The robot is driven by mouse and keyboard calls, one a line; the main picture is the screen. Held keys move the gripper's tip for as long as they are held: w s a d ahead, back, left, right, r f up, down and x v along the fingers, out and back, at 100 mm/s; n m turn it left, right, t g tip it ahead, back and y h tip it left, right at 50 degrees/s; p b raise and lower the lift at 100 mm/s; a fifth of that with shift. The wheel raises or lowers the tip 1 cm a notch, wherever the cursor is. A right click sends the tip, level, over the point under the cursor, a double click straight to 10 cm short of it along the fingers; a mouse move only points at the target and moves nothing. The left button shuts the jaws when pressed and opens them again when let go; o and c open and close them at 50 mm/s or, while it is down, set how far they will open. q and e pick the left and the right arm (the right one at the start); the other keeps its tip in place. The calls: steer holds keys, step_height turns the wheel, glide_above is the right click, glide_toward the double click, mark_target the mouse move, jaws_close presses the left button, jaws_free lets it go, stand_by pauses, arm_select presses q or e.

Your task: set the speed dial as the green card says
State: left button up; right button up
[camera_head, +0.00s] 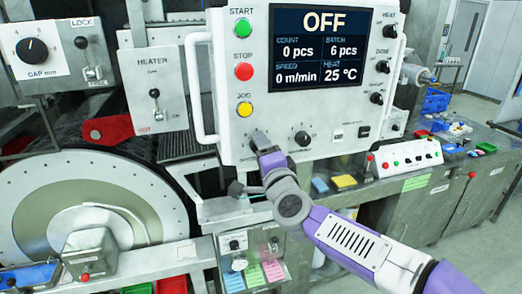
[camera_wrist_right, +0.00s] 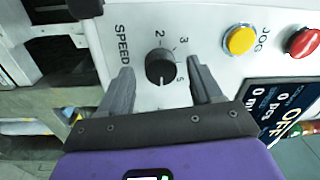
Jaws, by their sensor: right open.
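The speed dial (camera_wrist_right: 160,67) is a round black knob under the word SPEED in the right wrist view, with numbers such as 2, 3 and 5 around it. My right gripper (camera_wrist_right: 160,62) is open, its two grey fingers on either side of the dial; I cannot tell whether they touch it. In the head view my right gripper (camera_head: 262,145) is at the lower left of the white control panel (camera_head: 236,130) and hides most of the dial. A green card (camera_head: 255,276) hangs low beside blue and pink cards; its writing is too small to read. My left gripper is not in view.
The panel screen (camera_head: 322,48) reads OFF and 0 m/min. The yellow JOG button (camera_head: 244,109) is just above my gripper, with a second knob (camera_head: 302,138) to its right. A panel handle (camera_head: 196,85) is at left. A large drum (camera_head: 45,185) stands lower left.

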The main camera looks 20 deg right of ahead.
steer(key=s, duration=0.7)
steer(key=shift+f, duration=0.15)
steer(key=shift+d, duration=0.1)
